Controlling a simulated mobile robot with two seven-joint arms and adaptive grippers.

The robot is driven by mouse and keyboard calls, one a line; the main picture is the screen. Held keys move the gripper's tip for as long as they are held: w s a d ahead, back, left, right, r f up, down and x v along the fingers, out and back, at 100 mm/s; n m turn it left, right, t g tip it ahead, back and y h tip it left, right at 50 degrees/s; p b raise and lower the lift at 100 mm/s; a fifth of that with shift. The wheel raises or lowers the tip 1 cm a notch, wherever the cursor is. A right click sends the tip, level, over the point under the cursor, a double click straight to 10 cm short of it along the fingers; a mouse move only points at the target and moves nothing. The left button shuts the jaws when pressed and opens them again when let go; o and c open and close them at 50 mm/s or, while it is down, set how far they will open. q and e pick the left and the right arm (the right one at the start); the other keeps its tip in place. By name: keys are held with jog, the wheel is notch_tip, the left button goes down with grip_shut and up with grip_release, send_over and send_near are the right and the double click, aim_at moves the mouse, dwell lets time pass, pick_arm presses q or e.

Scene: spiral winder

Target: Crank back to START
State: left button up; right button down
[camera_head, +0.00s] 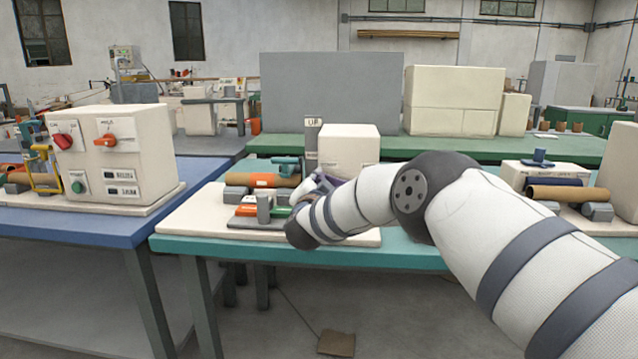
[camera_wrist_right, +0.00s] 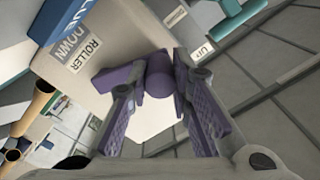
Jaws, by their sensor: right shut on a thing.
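The winder (camera_head: 348,145) is a cream box on a cream base plate on the teal table. Its crank has a purple handle with a round knob (camera_wrist_right: 158,75), upper middle in the wrist view. My right gripper (camera_wrist_right: 157,90) has its fingers on either side of this handle and is shut on it. In the head view my right arm reaches in from the right and mostly hides the gripper and crank. No START mark can be read in either view. My left gripper is not in view.
An orange-and-tan roll (camera_head: 262,180) and small grey, orange and green blocks lie left of the winder. A blue table (camera_head: 110,235) with a cream control box (camera_head: 115,150) stands at left. Signs reading ROLLER DOWN (camera_wrist_right: 78,52) and UP (camera_wrist_right: 205,48) show in the wrist view.

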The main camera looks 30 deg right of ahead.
jog(key=c, duration=1.4)
grip_release()
jog(key=shift+c, duration=0.2)
jog(key=v, duration=1.2)
jog(key=shift+s, duration=0.1)
jog(key=shift+c, duration=0.2)
